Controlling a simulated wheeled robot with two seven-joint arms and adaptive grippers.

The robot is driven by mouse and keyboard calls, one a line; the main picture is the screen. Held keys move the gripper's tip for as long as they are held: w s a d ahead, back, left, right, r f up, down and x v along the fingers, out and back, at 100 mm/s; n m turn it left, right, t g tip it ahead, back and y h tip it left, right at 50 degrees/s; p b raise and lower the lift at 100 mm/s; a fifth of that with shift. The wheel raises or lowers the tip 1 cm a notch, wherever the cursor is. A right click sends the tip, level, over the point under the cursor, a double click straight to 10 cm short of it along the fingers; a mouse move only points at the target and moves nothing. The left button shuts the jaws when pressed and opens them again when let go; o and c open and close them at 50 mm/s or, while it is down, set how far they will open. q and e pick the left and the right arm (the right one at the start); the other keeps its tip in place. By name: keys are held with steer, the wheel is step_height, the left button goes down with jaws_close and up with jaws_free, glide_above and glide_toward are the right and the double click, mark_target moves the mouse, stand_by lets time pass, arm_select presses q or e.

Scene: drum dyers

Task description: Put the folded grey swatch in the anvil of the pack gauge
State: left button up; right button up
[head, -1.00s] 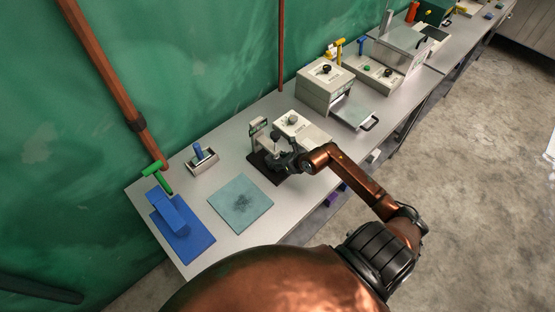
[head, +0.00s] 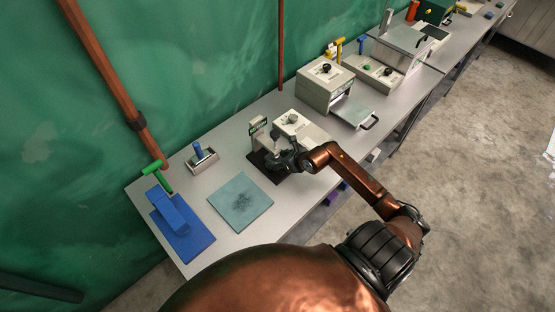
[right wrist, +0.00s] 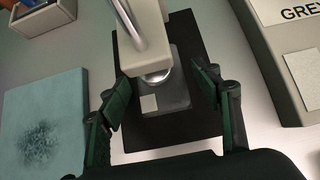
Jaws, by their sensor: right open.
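The pack gauge (head: 258,126) stands on the bench on a black base (head: 264,174). In the right wrist view its pale arm (right wrist: 146,45) ends in a round metal foot over the black base (right wrist: 190,125). A grey square piece (right wrist: 180,98), which looks like the folded grey swatch, lies flat under the foot; a small pale square shows at its left. I cannot tell it surely from the anvil. My right gripper (head: 286,160) is at the gauge. Its green-padded fingers (right wrist: 164,88) are open on both sides of the grey piece, apart from it. My left gripper is not in view.
A teal mat (head: 240,203) with a dark patch lies left of the gauge. A blue block (head: 167,209) on a blue mat and a small tray (head: 203,161) stand farther left. A white box (head: 302,129) stands close behind my right gripper. Bench is bare around the teal mat.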

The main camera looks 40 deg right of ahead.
steer(key=b+v, duration=0.1)
steer(key=v, duration=1)
steer(key=shift+s+r, duration=0.15)
steer(key=shift+s, duration=0.05)
